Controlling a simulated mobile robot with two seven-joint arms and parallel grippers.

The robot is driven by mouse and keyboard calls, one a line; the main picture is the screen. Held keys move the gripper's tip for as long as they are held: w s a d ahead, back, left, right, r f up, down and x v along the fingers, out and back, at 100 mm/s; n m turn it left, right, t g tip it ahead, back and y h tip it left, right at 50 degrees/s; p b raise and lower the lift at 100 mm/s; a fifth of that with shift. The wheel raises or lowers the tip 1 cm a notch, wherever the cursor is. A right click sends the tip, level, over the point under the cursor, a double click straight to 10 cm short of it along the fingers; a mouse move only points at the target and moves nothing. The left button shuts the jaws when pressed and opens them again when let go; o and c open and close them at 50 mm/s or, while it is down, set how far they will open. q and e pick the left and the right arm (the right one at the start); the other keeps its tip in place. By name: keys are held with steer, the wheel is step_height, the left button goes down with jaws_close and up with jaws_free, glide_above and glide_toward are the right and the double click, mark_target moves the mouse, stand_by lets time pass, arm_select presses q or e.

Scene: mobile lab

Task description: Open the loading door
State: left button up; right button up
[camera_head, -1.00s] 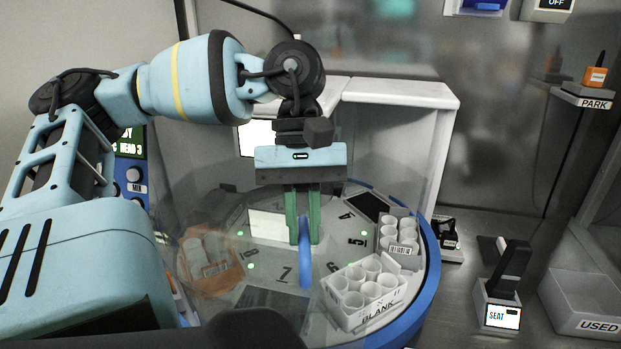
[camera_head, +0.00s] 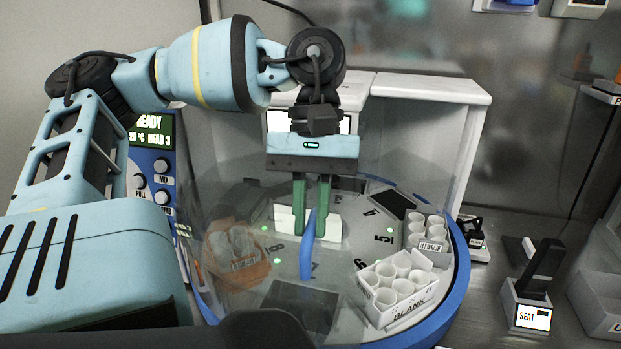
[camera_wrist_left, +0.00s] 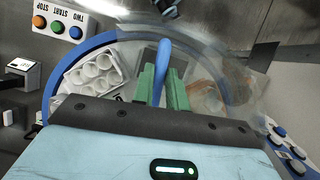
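The loading door is a clear curved pane in front of a round deck (camera_head: 462,280) with a blue rim. Its upright blue bar handle (camera_head: 307,262) stands at the middle; it also shows in the wrist view (camera_wrist_left: 163,60). My left gripper (camera_head: 310,232) reaches down from above, its green fingers on either side of the handle. The fingers look shut on the handle, also in the left wrist view (camera_wrist_left: 160,95). The pane's edges are faint and hard to trace. My right gripper is not in view.
A white BLANK rack (camera_head: 400,290) of cups, another cup rack (camera_head: 428,235) and an orange rack (camera_head: 238,262) sit on the deck. A control panel (camera_head: 152,175) stands left. A SEAT reader (camera_head: 528,310) and grey bin (camera_head: 597,300) stand right.

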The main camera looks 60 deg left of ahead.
arm_select(q)
steer(key=o, duration=0.4)
steer(key=shift+v, duration=3.95)
steer(key=shift+f, duration=0.1)
